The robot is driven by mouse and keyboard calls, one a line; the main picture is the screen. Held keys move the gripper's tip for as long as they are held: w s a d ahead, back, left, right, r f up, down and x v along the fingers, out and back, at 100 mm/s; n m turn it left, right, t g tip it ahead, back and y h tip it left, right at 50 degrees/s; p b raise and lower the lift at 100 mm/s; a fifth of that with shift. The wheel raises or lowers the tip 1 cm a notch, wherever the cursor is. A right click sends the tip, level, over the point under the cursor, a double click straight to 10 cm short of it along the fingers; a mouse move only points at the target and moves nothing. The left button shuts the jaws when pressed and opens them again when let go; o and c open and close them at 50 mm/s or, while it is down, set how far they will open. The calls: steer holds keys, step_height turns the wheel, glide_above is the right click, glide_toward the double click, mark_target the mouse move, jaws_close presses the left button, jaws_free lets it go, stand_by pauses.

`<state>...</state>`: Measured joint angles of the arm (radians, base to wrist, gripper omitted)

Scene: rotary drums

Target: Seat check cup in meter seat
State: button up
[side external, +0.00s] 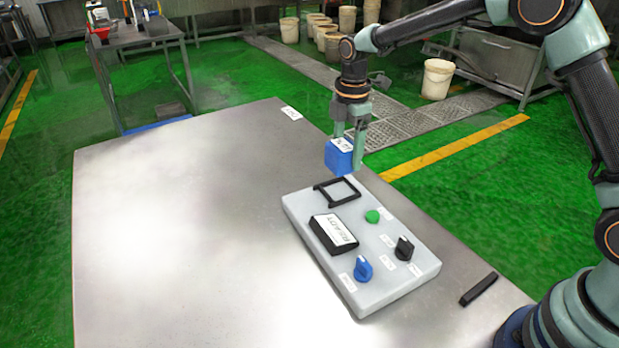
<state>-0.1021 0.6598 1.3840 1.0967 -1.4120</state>
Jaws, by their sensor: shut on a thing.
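My gripper (351,140) is shut on the check cup (340,157), a blue block-shaped cup with a white label on top. It holds the cup in the air near the far end of the grey panel. The meter seat (337,192) looks to be the black square frame on the panel's far end, and nothing sits in it. The cup appears above and slightly behind this frame; the exact height gap is hard to tell. The finger on the right side reaches down past the cup.
The grey panel (388,286) carries a READY display (334,234), a green button (372,216), a black knob (404,248) and a blue knob (362,269). A black bar (478,289) lies to its right on the metal table (180,230). The table's left side is clear.

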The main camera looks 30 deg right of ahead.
steer(key=shift+f, duration=0.1)
steer(key=shift+f, duration=3.15)
steer(key=shift+f, duration=0.15)
steer(key=o, duration=1.5)
step_height(320, 180, up, 12)
steer(key=shift+f, duration=0.1)
steer(key=s+d+r+m+t, duration=0.1)
steer(key=s+r+m+t, duration=0.1)
steer(key=s+m, duration=0.3)
steer(key=s+d+r+m+t, duration=0.1)
steer(key=s+d+r+m, duration=0.1)
steer(key=s+m, duration=0.4)
steer(key=s+d+r+m+t, duration=0.2)
steer(key=s+m, duration=0.4)
steer(key=s, duration=0.4)
steer(key=shift+r+t, duration=0.3)
steer(key=shift+r, duration=0.55)
